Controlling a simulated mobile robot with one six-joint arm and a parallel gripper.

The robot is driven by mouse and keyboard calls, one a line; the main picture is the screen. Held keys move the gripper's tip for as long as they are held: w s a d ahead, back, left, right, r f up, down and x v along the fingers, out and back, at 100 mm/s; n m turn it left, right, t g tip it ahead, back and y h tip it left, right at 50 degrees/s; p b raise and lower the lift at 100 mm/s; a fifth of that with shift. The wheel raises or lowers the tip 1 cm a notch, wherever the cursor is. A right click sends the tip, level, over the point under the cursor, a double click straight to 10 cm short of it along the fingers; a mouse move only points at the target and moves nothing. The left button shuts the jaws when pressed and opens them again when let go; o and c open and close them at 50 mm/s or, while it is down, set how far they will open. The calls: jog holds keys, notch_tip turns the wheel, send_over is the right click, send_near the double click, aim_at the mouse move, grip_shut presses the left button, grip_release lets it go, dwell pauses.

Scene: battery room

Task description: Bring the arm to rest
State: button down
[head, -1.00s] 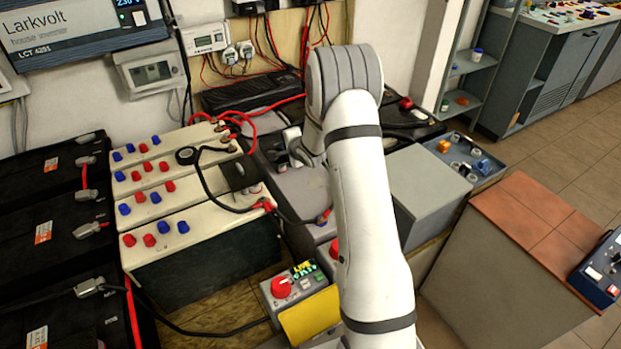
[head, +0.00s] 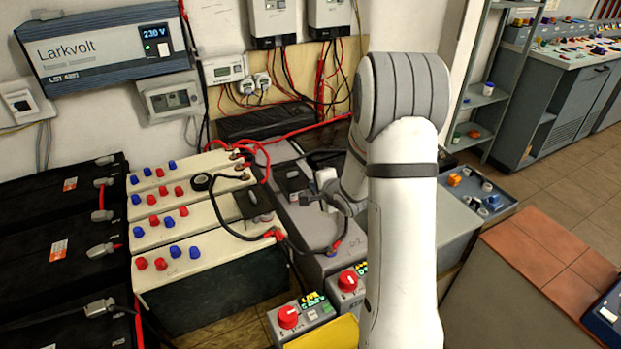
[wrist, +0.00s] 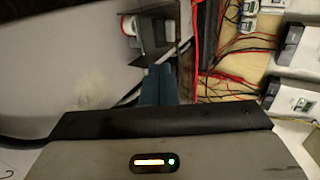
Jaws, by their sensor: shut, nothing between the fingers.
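My arm (head: 402,230) rises from the bottom of the head view, bends at a grey-banded joint, and reaches down behind itself. My gripper (head: 314,197) is partly hidden behind the arm, in front of the grey battery blocks. In the wrist view the gripper's blue-grey fingers (wrist: 158,85) are together, with nothing seen between them. Whether it touches anything below cannot be told.
Cream batteries (head: 200,262) with red and blue caps stand left of the arm, beside black batteries (head: 62,240). Black and red cables loop near the gripper. Red-knob boxes (head: 289,318) sit in front. A Larkvolt inverter (head: 85,58) hangs on the wall. Floor shows at right.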

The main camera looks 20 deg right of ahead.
jog(key=s+r+n+g+h+p, duration=0.35)
jog(key=s+r+n, duration=0.35)
jog(key=s+r, duration=0.55)
jog(key=s+a+r+n+g, duration=0.2)
jog(key=s+n, duration=0.1)
jog(key=s, duration=0.4)
jog(key=s+a+r+n+g+y+p, duration=0.1)
jog(key=s+a+r+n, duration=0.2)
jog(key=s, duration=0.4)
jog(key=s+a+r+n+g+p, duration=0.1)
jog(key=s+a+r+n+g, duration=0.1)
jog(key=s, duration=0.4)
jog(key=shift+s+a+r+n+g, duration=0.15)
jog(key=shift+s+r+n+g, duration=0.1)
jog(key=shift+s+n+g, duration=0.2)
jog(key=shift+y, duration=0.25)
